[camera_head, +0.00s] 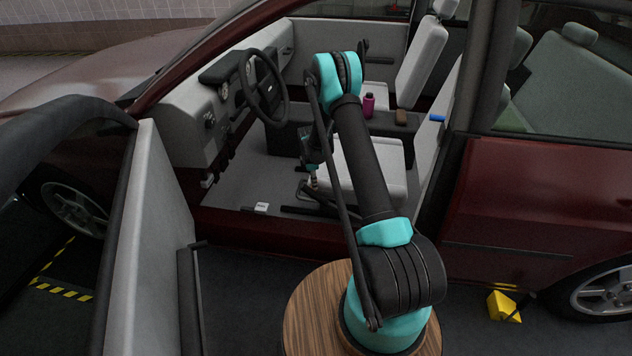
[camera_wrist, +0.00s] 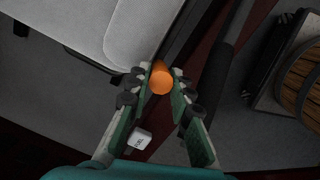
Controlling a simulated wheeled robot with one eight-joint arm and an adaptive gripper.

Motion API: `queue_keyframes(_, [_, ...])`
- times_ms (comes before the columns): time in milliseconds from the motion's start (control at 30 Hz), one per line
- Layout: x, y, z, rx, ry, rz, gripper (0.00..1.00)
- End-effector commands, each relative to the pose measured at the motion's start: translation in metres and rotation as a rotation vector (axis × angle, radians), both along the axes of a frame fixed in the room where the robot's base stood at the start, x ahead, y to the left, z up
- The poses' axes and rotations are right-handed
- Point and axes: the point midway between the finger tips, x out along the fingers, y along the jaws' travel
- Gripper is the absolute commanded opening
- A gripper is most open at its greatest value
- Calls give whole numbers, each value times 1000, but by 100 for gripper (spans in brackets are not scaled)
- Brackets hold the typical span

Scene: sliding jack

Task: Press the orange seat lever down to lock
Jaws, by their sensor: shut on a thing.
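The orange seat lever (camera_wrist: 162,78) shows in the wrist view as a rounded orange end between my fingertips, beside the grey seat cushion. My gripper (camera_wrist: 163,84) is shut on it, with one green finger on each side. The rest of the lever is hidden or too dark to make out, so its tilt cannot be told. In the head view my gripper (camera_head: 312,181) is low at the near side of the front seat (camera_head: 385,170), inside the open car door. My arm partly covers the seat there, and I cannot make out the lever.
A small white box (camera_head: 262,207) lies on the car floor near the sill; it also shows in the wrist view (camera_wrist: 139,138). The steering wheel (camera_head: 263,87) and dashboard are left of my arm. The open door (camera_head: 145,245) stands at left. A pink bottle (camera_head: 368,104) is beyond my arm.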

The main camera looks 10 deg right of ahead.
Motion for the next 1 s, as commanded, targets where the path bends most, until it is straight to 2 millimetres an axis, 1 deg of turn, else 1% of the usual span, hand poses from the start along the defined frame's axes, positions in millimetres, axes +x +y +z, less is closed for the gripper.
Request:
queue_keyframes(67, [1,4,-3,-22,8,0,0])
queue_keyframes(333, [1,3,-3,-28,9,-2,0])
queue_keyframes(367, [1,3,-3,-28,9,-2,23])
queue_keyframes(500, [1,3,-3,-28,9,-2,40])
queue_keyframes(533, [1,3,-3,-28,9,-2,42])
queue_keyframes(833, [1,3,-1,-28,8,-1,42])
queue_keyframes(933, [1,4,6,-28,8,-1,42])
queue_keyframes(1000, [0,6,15,-28,8,-1,42])
